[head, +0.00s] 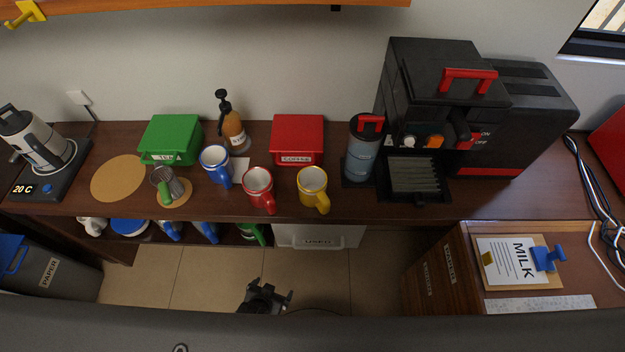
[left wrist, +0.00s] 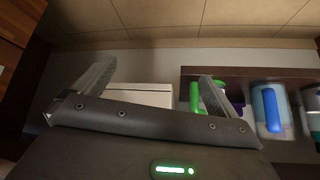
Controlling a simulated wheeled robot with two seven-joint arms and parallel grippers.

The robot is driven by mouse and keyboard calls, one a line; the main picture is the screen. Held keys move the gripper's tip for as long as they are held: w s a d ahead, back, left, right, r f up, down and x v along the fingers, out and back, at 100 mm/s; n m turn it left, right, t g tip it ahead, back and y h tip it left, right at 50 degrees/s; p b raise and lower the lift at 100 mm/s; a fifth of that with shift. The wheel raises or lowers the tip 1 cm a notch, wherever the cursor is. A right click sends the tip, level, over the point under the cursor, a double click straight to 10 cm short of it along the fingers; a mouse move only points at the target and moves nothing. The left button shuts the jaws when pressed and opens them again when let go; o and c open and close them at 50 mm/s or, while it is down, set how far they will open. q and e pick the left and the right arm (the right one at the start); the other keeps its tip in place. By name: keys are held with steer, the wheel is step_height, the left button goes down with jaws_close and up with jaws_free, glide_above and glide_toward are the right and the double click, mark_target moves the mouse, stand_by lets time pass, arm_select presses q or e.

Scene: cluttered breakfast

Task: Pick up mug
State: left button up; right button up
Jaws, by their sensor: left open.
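Three mugs stand upright in a row on the wooden counter in the head view: a blue mug (head: 214,166), a red mug (head: 258,187) and a yellow mug (head: 312,188). More mugs with blue and green handles sit partly hidden on the shelf below; one blue-handled mug (left wrist: 268,108) shows at the right of the left wrist view. My left gripper (head: 266,292) is low in front of the counter, over the floor, apart from all mugs. Its fingers (left wrist: 152,84) are spread and empty in the left wrist view. My right gripper is not seen.
A glass with a green handle (head: 166,186) stands beside the blue mug. Behind are a green box (head: 172,140), a pump bottle (head: 233,132) and a red coffee box (head: 297,140). A grey canister (head: 363,150) and coffee machine (head: 440,100) stand right. A white bin (head: 318,237) is below.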

arm_select(q)
steer(key=w+d+r+t+p, duration=0.1)
steer(key=w+d+r, duration=0.2)
steer(key=r, duration=0.3)
steer(key=w+d+r+t+h+p, duration=0.1)
steer(key=w+d+r, duration=0.1)
steer(key=r, duration=0.5)
steer(key=w+d+r+t+p, duration=0.1)
steer(key=w+d+r, duration=0.2)
steer(key=r, duration=0.3)
steer(key=n+t+h, duration=0.1)
steer(key=t, duration=0.2)
glide_toward(315, 172)
steer(key=p+x, duration=0.2)
steer(key=x, duration=0.4)
steer(key=shift+f, duration=0.25)
steer(key=shift+s, duration=0.1)
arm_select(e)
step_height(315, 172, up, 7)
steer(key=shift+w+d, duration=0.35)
arm_select(q)
steer(key=c, duration=1.1)
steer(key=shift+c, duration=0.7)
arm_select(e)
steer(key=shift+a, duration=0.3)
arm_select(q)
steer(key=shift+r, duration=0.15)
